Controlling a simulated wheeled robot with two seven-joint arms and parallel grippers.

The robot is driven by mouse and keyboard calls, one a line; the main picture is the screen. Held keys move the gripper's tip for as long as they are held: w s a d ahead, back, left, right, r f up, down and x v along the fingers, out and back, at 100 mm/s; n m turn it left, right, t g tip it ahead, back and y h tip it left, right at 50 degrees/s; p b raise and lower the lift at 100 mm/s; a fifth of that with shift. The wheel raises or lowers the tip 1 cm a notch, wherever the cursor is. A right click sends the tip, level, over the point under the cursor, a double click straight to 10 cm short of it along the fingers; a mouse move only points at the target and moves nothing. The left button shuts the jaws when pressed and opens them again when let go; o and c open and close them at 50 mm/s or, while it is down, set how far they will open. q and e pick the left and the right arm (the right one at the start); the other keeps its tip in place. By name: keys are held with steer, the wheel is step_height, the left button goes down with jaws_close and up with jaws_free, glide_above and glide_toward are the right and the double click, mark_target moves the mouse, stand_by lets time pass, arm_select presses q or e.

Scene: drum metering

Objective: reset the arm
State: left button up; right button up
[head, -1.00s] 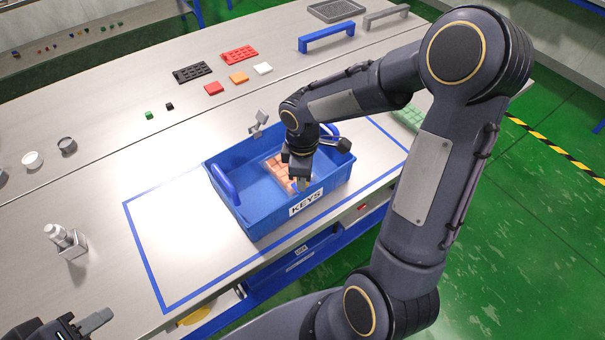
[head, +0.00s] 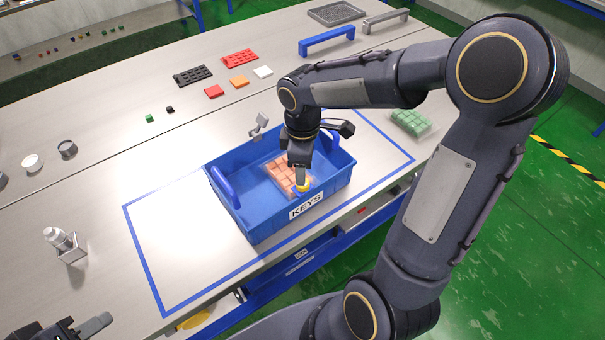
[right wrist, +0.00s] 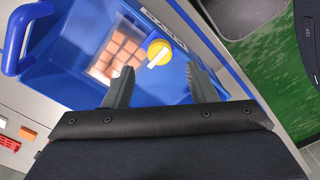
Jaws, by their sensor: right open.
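My right gripper (head: 301,176) is over the blue bin labelled KEYS (head: 258,222), pointing down. In the right wrist view its two fingers (right wrist: 158,72) are apart with nothing between them. A yellow round piece with a white bar (right wrist: 159,53) lies in the bin just beyond the fingertips; it also shows in the head view (head: 304,187). Beside it in the bin is a clear pack of orange blocks (right wrist: 116,50). My left gripper (head: 90,328) shows only partly at the bottom left corner, and its jaws are not clear.
The bin stands inside a blue taped outline on the table. A pack of green blocks (head: 411,122) lies right of it. Red (head: 240,58) and black (head: 193,75) trays, small tiles and a blue handle (head: 326,40) lie behind.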

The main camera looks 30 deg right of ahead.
step_height(320, 180, up, 2)
steer(key=shift+r, duration=0.15)
stand_by(0.5)
steer(key=shift+s+r, duration=0.25)
steer(key=s+a+r+m+t+y, duration=0.2)
steer(key=s+m, duration=0.4)
steer(key=s, duration=0.2)
steer(key=s+a+r+m+t+y, duration=0.1)
steer(key=s+a+r+m+t, duration=0.1)
steer(key=s+m, duration=0.4)
steer(key=shift+s+a+r+t+y, duration=0.15)
steer(key=shift+s+t+y, duration=0.25)
steer(key=shift+s+t, duration=0.45)
